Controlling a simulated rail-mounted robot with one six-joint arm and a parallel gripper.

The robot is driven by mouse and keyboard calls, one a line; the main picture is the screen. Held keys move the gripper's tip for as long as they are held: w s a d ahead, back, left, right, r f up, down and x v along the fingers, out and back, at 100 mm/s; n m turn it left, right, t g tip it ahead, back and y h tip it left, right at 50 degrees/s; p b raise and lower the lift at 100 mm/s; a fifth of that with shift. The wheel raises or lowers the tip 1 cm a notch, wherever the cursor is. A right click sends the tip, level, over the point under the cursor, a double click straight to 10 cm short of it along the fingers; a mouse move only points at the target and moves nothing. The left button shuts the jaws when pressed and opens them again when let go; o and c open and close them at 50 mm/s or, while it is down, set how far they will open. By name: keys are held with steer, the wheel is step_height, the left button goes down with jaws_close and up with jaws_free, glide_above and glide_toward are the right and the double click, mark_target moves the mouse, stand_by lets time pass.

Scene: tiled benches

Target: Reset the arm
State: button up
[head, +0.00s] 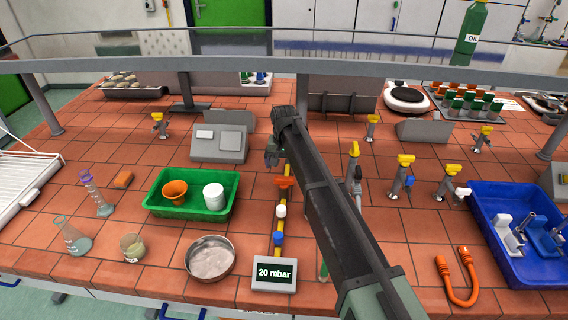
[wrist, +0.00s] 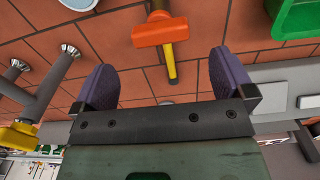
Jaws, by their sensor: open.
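My arm reaches from the lower right up over the middle of the tiled bench in the head view. My gripper (head: 271,157) is at its far end and partly hidden by the arm. In the wrist view my gripper (wrist: 165,78) is open, with two dark purple fingers wide apart and nothing held. An orange valve handle (wrist: 160,32) on a yellow stem lies beyond the gap between the fingers, apart from them. The orange handle also shows in the head view (head: 285,182), just below the gripper.
A green tray (head: 160,211) with an orange pot and white jar is left of the arm. A metal bowl (head: 210,259), a pressure display (head: 274,274) and glass flasks are nearer. Yellow-topped taps and a blue tray (head: 487,214) are right. A shelf rail (head: 400,67) crosses behind.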

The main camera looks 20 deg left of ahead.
step_height(320, 180, up, 4)
steer(key=shift+r+p, duration=0.1)
steer(key=shift+p, duration=0.95)
steer(key=s+d+f+m+b, duration=0.1)
steer(key=s+d+f+b, duration=0.1)
steer(key=s+d, duration=0.6)
steer(key=s+d+f+m+b, duration=0.1)
steer(key=s+d+f+b, duration=0.2)
steer(key=s+d, duration=0.5)
steer(key=s+d+f+b, duration=0.2)
steer(key=s+d, duration=0.6)
steer(key=d, duration=1.9)
steer(key=shift+s+d+f+m, duration=0.15)
steer(key=shift+s+f+m, duration=0.05)
steer(key=shift+s+m, duration=0.2)
